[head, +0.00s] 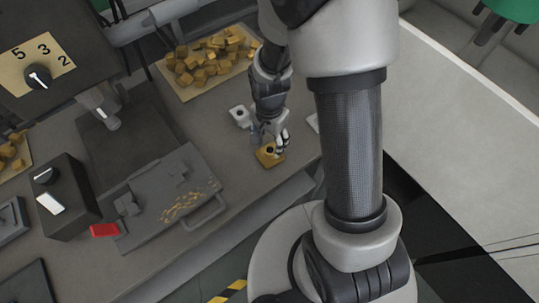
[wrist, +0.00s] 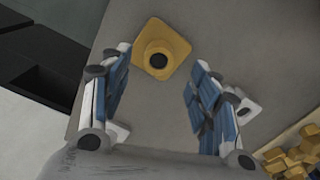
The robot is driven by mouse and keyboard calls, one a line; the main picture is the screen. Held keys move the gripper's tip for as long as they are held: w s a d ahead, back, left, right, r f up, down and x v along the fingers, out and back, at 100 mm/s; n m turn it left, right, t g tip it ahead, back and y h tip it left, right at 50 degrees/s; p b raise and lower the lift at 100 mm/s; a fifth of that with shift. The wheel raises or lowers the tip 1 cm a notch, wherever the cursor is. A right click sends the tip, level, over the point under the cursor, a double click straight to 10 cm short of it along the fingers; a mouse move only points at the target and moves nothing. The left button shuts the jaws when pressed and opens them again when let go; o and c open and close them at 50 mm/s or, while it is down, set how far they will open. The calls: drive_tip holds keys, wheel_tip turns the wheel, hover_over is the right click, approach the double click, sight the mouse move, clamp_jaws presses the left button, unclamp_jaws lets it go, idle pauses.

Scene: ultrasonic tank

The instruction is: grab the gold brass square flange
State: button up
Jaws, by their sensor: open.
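The gold brass square flange (head: 265,157) lies on the grey table near its front edge. In the wrist view the flange (wrist: 176,46) shows its square plate and round hub with a dark hole. My gripper (head: 270,138) is above the flange in the head view and partly covers it. In the wrist view my gripper (wrist: 158,62) is open and empty, with its two blue-padded fingers on either side of the hub and the flange between and beyond their tips. I cannot tell how high the tips are above the table.
A white flange (head: 240,116) lies just left of my gripper, and another pale piece (head: 313,122) lies to the right, partly hidden. A board of gold cubes (head: 205,62) is behind.

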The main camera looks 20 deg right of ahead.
sight(270, 150)
wheel_tip(270, 150, down, 6)
drive_tip(key=shift+r+b, duration=0.15)
drive_tip(key=shift+b, duration=1.1)
drive_tip(key=shift+r, duration=0.1)
clamp_jaws()
